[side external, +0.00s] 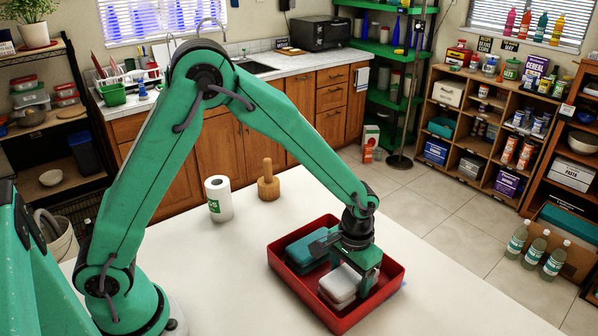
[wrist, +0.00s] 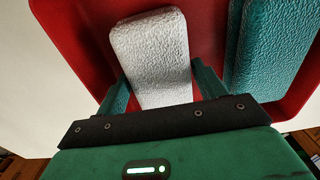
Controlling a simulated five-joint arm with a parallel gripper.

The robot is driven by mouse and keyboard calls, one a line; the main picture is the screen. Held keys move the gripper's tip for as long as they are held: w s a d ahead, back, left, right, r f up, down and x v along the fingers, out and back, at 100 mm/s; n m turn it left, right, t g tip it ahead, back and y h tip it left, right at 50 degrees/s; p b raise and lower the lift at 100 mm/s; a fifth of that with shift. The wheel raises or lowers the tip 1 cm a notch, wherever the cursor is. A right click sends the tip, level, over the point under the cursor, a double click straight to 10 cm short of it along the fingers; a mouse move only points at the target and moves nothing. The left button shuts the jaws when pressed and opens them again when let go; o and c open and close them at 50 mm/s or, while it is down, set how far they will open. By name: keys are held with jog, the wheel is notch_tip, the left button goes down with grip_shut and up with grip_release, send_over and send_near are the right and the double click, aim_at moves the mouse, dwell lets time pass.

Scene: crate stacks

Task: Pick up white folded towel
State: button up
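The white folded towel (side external: 340,284) lies in the red crate (side external: 375,307) on the white table. It also shows in the wrist view (wrist: 152,50), its near end between my two fingers. My gripper (side external: 350,268) is down in the crate over the towel. In the wrist view my gripper (wrist: 161,78) is open, one finger on each side of the towel, with red crate floor showing in the gaps beside it. A teal folded towel (side external: 302,250) lies beside the white one in the crate, at the right in the wrist view (wrist: 268,50).
The crate walls stand close around my gripper. A paper towel roll (side external: 218,198) and a wooden pestle-like object (side external: 268,182) stand on the table behind the crate. The table left of the crate is clear.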

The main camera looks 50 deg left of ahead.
aim_at(350, 276)
jog(key=c, duration=0.5)
jog(key=shift+c, duration=0.2)
jog(key=shift+r, duration=0.15)
jog(key=shift+r, duration=0.5)
notch_tip(350, 276, up, 3)
jog(key=shift+s+d+r, duration=0.1)
jog(key=shift+d, duration=0.05)
jog(key=s+d+r, duration=0.6)
jog(key=s+d, duration=0.1)
jog(key=s, duration=0.2)
jog(key=shift+r, duration=0.25)
jog(key=shift+w, duration=0.1)
